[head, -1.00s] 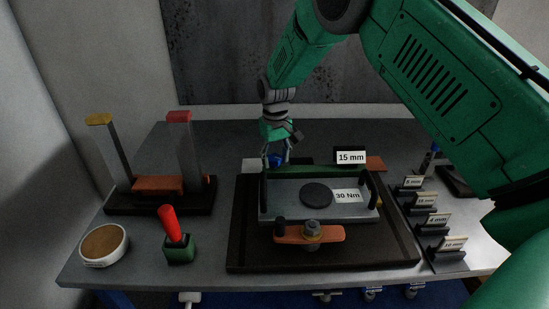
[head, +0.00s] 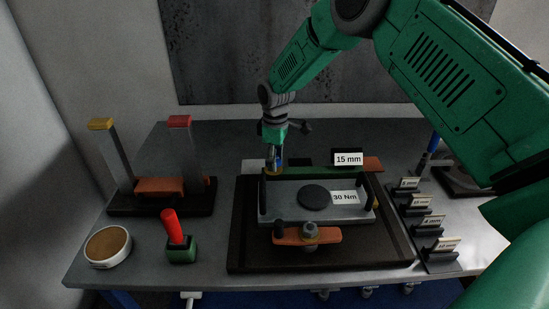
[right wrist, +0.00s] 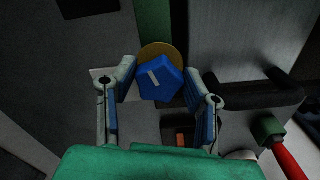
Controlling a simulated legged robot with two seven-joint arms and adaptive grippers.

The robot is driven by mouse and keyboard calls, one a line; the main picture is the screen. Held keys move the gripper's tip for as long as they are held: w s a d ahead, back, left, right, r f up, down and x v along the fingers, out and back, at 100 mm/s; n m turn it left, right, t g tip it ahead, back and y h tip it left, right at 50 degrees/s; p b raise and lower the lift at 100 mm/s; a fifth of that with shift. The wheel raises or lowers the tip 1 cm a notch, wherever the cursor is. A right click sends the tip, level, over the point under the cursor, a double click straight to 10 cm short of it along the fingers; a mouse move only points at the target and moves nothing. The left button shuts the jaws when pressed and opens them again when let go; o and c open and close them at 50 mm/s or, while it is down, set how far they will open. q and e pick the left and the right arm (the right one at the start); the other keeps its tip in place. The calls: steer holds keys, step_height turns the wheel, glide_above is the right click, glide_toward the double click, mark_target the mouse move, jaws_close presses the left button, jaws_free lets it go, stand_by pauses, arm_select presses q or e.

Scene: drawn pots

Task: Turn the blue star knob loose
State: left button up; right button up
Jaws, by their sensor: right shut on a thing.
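The blue star knob (right wrist: 160,84) shows between the two fingers of my right gripper (right wrist: 163,80) in the right wrist view. It has a pale mark on its face, and a round brass-coloured disc (right wrist: 157,47) shows just behind it. In the head view my right gripper (head: 275,168) points down at the back left corner of the grey fixture (head: 285,197), shut on the knob, which is mostly hidden by the fingers there. My left gripper is in neither view.
A plate marked 15 mm (head: 347,159) stands close right of the gripper. An orange lever (head: 290,236) lies at the fixture's front. A red-handled stick (head: 170,226), a round dish (head: 108,244) and two posts stand left. Several label stands (head: 441,245) line the right.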

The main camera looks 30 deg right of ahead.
steer(key=n, duration=0.3)
steer(key=shift+w+n, duration=0.15)
steer(key=shift+n, duration=0.15)
steer(key=n, duration=0.3)
steer(key=shift+d+n+p, duration=0.1)
steer(key=shift+n+p, duration=0.2)
steer(key=n, duration=0.6)
steer(key=shift+w+n, duration=0.25)
steer(key=shift+n, duration=0.05)
steer(key=o, duration=1.2)
steer(key=shift+c, duration=0.2)
step_height(320, 180, up, 12)
steer(key=shift+f, duration=0.15)
steer(key=shift+w+d, duration=0.1)
